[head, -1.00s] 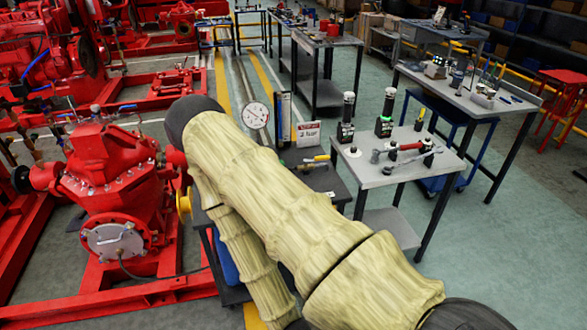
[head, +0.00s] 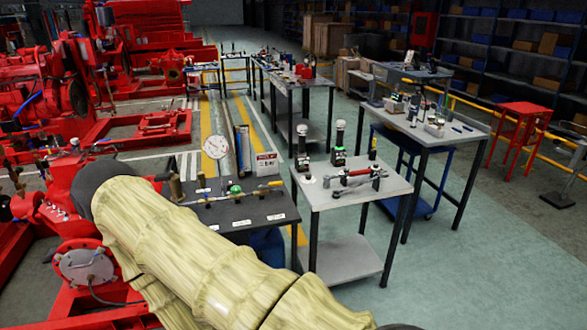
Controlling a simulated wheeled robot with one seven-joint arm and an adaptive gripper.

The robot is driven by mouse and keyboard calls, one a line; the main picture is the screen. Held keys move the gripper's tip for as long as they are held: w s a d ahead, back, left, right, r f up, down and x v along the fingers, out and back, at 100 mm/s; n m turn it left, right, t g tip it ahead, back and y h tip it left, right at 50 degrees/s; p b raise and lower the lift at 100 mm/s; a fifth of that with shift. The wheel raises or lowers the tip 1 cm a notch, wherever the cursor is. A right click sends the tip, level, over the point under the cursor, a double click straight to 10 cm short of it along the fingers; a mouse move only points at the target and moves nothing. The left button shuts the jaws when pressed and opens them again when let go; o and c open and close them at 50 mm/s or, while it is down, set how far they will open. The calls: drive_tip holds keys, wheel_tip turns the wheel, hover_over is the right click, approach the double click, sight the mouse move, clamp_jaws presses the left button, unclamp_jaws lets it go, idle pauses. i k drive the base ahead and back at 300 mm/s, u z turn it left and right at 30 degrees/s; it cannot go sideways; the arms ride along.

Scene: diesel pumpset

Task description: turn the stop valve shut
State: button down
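A dark bench (head: 258,213) stands left of the middle in the head view. A brass pipe assembly runs across it, with an upright brass fitting (head: 177,187) at its left end and a small green knob (head: 235,190) nearer the middle. A round white dial gauge (head: 215,147) stands above the assembly. I cannot tell for sure which fitting is the stop valve. My arm, in a pale ribbed sleeve, crosses the lower left and covers the bench's left front.
A grey table (head: 330,204) with tools and black cylinders stands right of the bench. A red pump (head: 85,262) is at the lower left. A longer workbench (head: 470,135) and a red stool (head: 520,112) are farther right. Green floor (head: 480,260) at the lower right is clear.

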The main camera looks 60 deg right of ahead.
sight(280, 182)
drive_tip(key=z, duration=0.85)
drive_tip(key=i, duration=0.8)
drive_tip(key=z, duration=0.85)
